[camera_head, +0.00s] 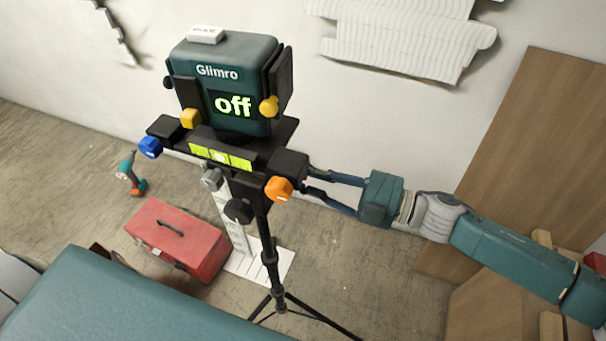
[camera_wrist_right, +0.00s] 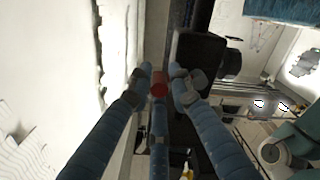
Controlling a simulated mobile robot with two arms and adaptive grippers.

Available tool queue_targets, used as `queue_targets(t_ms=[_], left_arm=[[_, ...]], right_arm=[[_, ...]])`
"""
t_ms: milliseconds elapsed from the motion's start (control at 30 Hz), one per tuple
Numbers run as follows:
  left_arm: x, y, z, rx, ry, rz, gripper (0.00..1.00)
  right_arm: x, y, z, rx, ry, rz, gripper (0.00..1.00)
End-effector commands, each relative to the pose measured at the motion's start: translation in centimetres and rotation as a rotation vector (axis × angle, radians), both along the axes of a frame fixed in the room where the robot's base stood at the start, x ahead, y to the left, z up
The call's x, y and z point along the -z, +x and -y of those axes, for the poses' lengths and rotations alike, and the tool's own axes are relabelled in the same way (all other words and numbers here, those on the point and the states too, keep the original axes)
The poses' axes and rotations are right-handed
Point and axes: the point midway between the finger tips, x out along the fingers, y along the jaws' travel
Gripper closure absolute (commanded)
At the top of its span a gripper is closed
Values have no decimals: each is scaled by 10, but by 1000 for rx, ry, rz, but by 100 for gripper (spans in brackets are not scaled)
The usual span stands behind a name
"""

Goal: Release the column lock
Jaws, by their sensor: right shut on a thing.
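A teal device marked "Glimro" (camera_head: 222,72) with a display reading "off" stands on a black tripod column (camera_head: 267,245). Its head carries blue (camera_head: 150,147), yellow (camera_head: 190,118), grey (camera_head: 212,179), black (camera_head: 238,211) and orange (camera_head: 278,189) knobs; I cannot tell which is the column lock. My right gripper (camera_head: 308,181) reaches in from the right to the black block (camera_head: 289,164) beside the orange knob. In the right wrist view, its fingers close around a small red knob (camera_wrist_right: 159,89), which is hidden in the head view. My left gripper is not in view.
A red toolbox (camera_head: 180,240) and a teal drill (camera_head: 130,175) are on the floor at left. Tripod legs (camera_head: 300,310) spread below. Wooden boards (camera_head: 515,150) lean at right. White reliefs (camera_head: 400,40) hang on the wall behind.

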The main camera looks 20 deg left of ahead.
Motion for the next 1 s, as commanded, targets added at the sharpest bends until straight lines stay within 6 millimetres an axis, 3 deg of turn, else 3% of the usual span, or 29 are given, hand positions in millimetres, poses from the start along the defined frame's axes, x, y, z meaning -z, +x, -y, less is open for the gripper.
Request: queue_targets(t_ms=[100, 133, 200, 500, 633, 1000], left_arm=[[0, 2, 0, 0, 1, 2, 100], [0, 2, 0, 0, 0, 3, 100], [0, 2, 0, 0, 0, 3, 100], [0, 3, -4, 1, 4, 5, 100], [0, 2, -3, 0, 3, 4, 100], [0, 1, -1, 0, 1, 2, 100]], right_arm=[[-6, 3, 0, 4, 8, 2, 100], [-7, 4, 0, 4, 9, 2, 75], [-7, 3, 0, 4, 9, 2, 66], [-4, 1, 0, 0, 6, -1, 66], [-3, 2, 9, 4, 4, -1, 66], [-3, 0, 84, 5, 3, 0, 66]])
